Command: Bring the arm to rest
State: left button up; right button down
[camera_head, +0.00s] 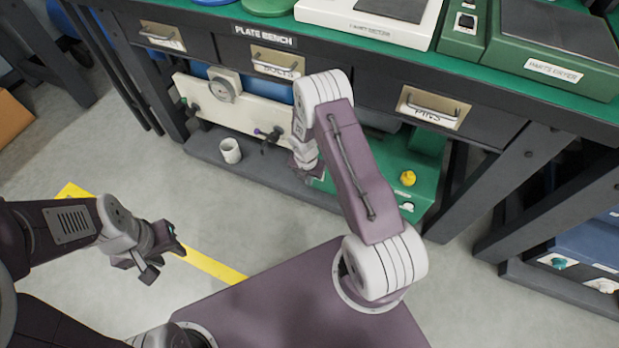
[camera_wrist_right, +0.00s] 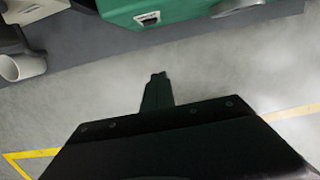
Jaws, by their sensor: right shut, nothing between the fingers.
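My right arm (camera_head: 347,165) rises from my purple base and bends over toward the bench. Its gripper (camera_head: 308,172) hangs in front of the lower shelf, mostly seen from behind. In the right wrist view the right gripper (camera_wrist_right: 157,88) is shut, with its fingers together and nothing between them, above grey floor. My left arm (camera_head: 60,228) comes in from the left. Its gripper (camera_head: 165,258) is over the floor near the yellow line, with its fingers apart and nothing between them.
The plate bench (camera_head: 350,52) has labelled drawers and stands behind the right arm. Its lower shelf (camera_head: 240,178) holds a white cup (camera_head: 230,150), a cream testing panel (camera_head: 250,112) and a green machine (camera_head: 425,165). A yellow floor line (camera_head: 215,266) crosses open floor.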

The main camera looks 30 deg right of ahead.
dwell(0.3)
jog(key=w+a+r+t+p, duration=0.1)
jog(key=w+r+t, duration=0.15)
jog(key=r, duration=0.55)
jog(key=w+a+r+t+p, duration=0.1)
jog(key=w+a+r, duration=0.15)
jog(key=r, duration=0.65)
jog(key=s+a+r+m, duration=0.1)
jog(key=s+r+m, duration=0.6)
jog(key=r, duration=0.2)
jog(key=s+a+f+m+g+y, duration=0.1)
jog(key=s+m+g, duration=0.1)
jog(key=s+m, duration=0.65)
jog(key=s+a+f+m+g, duration=0.1)
jog(key=s+m, duration=0.5)
jog(key=m, duration=0.5)
notch_tip(320, 180, up, 38)
jog(key=p, duration=3.8)
jog(key=shift+a+r, duration=0.15)
jog(key=shift+r, duration=0.1)
